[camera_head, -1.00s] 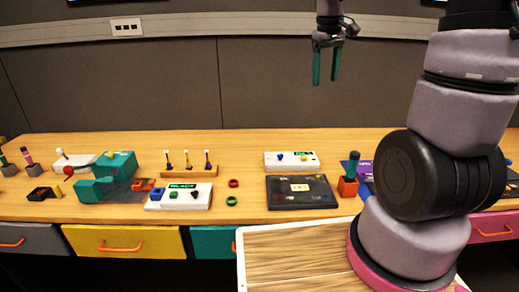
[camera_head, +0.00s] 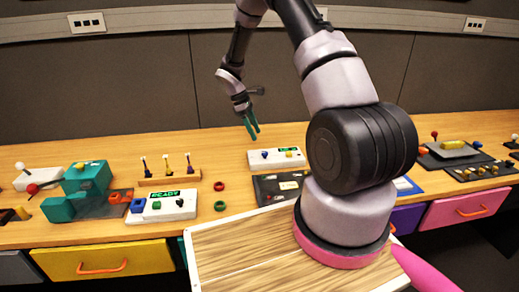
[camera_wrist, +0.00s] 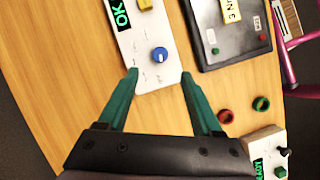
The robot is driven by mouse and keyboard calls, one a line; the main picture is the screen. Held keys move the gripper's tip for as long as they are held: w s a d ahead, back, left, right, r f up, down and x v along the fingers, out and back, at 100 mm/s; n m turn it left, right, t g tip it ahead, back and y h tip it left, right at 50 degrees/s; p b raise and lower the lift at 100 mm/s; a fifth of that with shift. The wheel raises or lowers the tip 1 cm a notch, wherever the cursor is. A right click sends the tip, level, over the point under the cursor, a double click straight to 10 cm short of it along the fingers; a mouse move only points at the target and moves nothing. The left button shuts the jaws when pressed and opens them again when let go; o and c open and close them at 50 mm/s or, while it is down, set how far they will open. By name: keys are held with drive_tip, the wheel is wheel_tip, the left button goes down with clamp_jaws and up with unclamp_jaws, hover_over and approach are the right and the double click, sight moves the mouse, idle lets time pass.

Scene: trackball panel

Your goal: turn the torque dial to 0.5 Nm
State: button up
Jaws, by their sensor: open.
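A round blue dial (camera_wrist: 160,54) with a white pointer mark sits on a white panel (camera_wrist: 150,75), with small printing around it too small to read. The blue dial also shows in the head view (camera_head: 264,155). The panel has a green-lit display (camera_wrist: 120,13) reading OK and a yellow knob (camera_wrist: 145,4). My gripper (camera_wrist: 158,77) is open and empty. Its two teal fingers straddle the panel's near end in the wrist view, with the dial beyond the tips. In the head view my gripper (camera_head: 252,131) hangs above and left of the dial, apart from it.
A black panel (camera_wrist: 235,50) with a yellow label lies beside the white panel. A red ring (camera_wrist: 226,116) and a green ring (camera_wrist: 261,103) lie on the table. A white READY panel (camera_head: 163,207) and a peg rack (camera_head: 170,179) stand to the left in the head view.

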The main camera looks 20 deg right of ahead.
sight(265, 153)
drive_tip(key=x, duration=0.8)
drive_tip(key=shift+d+f, duration=0.1)
drive_tip(key=shift+f, duration=0.15)
clamp_jaws()
